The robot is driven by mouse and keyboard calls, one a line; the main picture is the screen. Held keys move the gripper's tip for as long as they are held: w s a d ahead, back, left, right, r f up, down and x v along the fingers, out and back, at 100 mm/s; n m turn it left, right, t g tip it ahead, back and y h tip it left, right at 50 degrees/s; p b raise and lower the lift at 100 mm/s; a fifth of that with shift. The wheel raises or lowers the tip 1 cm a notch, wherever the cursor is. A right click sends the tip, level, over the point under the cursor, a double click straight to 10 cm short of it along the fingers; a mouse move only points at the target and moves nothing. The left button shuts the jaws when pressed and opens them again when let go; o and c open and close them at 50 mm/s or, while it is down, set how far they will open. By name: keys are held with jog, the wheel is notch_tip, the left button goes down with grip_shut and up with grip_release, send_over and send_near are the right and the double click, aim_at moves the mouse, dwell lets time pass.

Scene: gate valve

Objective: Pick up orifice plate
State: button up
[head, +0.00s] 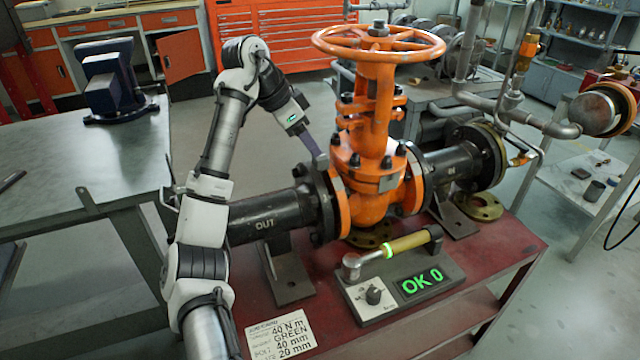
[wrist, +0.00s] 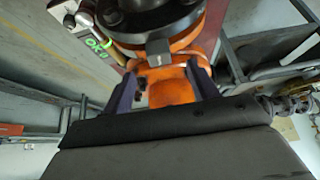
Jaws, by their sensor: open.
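The orange gate valve (head: 375,165) stands between two black pipe flanges on the red bench. A flat grey tab (wrist: 158,52) sticks out of the joint between the black flange (wrist: 150,20) and the orange valve flange; it looks like the orifice plate's handle, but the plate's body is hidden. My gripper (head: 318,158) is above the left flange joint, beside the valve body. In the wrist view my gripper (wrist: 163,88) is open, with its purple fingers apart and the orange valve body visible between them. The tab shows just beyond the fingertips. I cannot tell whether anything touches.
A torque-wrench stand (head: 400,285) with a green "OK 0" display sits at the bench front. A written card (head: 280,335) lies left of it. Brass-coloured rings (head: 480,207) lie on the red bench (head: 520,245). The handwheel (head: 378,42) overhangs on the right of my gripper.

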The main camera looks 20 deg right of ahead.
jog(key=shift+p+x, duration=0.4)
jog(key=shift+x, duration=2.4)
jog(key=shift+s, duration=0.1)
jog(key=shift+c, duration=0.5)
grip_shut()
